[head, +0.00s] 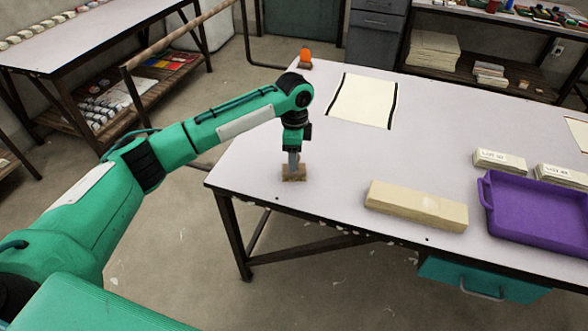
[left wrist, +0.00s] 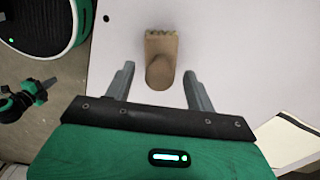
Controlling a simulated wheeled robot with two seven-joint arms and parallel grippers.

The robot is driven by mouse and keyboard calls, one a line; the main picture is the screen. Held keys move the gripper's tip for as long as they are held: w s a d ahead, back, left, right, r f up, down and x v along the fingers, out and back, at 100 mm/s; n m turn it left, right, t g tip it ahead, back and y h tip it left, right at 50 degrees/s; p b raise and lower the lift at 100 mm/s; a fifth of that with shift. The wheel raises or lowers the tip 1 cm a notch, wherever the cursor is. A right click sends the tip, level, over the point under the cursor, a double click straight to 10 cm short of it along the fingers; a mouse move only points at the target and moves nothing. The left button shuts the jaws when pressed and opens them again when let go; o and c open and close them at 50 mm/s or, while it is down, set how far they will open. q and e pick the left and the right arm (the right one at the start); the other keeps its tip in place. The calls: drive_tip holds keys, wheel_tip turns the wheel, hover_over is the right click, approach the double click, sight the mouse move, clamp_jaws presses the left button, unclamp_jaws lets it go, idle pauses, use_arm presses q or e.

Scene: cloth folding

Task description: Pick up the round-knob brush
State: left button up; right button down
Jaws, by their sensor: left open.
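The brush (head: 295,177) is a small brown block that stands on the white table near its left front corner. In the left wrist view the brush (left wrist: 161,62) shows a rounded knob towards me and a ridged, notched edge at its far end. My left gripper (head: 294,166) points straight down over it. In the left wrist view the open fingers (left wrist: 158,75) stand on either side of the knob, with a gap on both sides. Whether the fingertips are level with the knob is hard to tell. My right gripper does not show in the head view.
A beige block (head: 416,205) lies right of the brush, beside a purple tray (head: 540,240) and small labelled boxes (head: 500,161). A black-edged cream sheet (head: 362,101) lies behind. An orange-topped object (head: 305,58) stands at the far left corner. The table around the brush is clear.

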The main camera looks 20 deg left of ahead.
use_arm(q)
drive_tip(key=shift+f, duration=0.8)
drive_tip(key=c, duration=1.1)
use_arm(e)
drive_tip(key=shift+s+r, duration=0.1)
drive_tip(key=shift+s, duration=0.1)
use_arm(q)
drive_tip(key=shift+c, duration=0.2)
